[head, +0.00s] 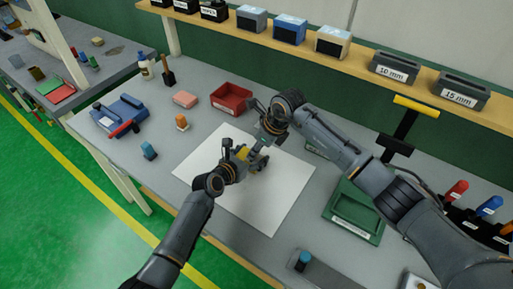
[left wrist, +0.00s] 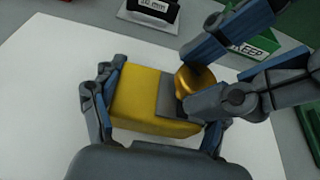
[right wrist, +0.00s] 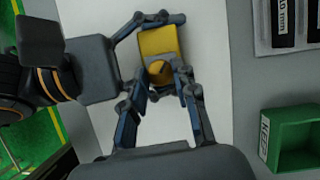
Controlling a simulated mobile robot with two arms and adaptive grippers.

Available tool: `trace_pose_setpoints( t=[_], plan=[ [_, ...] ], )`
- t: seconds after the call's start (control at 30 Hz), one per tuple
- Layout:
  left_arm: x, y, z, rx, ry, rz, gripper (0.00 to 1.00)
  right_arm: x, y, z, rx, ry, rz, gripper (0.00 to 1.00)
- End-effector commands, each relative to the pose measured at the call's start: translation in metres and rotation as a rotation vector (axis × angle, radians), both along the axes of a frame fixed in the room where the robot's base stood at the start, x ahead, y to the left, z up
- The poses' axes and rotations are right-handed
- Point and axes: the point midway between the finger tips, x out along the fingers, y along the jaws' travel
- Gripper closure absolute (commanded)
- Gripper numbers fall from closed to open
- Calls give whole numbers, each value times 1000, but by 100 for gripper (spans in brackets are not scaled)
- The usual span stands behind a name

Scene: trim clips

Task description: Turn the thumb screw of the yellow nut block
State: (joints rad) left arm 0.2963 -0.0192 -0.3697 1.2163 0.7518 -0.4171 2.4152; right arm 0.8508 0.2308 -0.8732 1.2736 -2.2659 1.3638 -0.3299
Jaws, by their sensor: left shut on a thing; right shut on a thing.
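The yellow nut block (left wrist: 150,103) is between the fingers of my left gripper (left wrist: 158,125), which is shut on it above the white sheet. The block also shows in the head view (head: 243,153) and in the right wrist view (right wrist: 158,42). A gold thumb screw (left wrist: 195,82) sits at one end of the block, beside a grey part. My right gripper (right wrist: 160,85) is shut on the thumb screw, with its fingers on either side of it. In the head view, the two grippers meet over the sheet and partly hide the block.
The white sheet (head: 285,185) lies mid-table. A red bin (head: 231,98) stands behind it, and a green tray (head: 352,212) stands to the right. Blue, pink and orange items lie at the left. A shelf with labelled boxes (head: 290,28) runs along the back.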

Motion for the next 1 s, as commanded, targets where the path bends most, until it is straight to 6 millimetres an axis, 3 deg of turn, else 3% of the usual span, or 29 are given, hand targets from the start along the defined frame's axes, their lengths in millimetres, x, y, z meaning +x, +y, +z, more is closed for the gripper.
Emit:
trace_pose_setpoints(
  t=[1.0],
  plan=[
    [0,0,-1,3,2,0,64,-5,6,-1,0,0,-795,100]
  ],
)
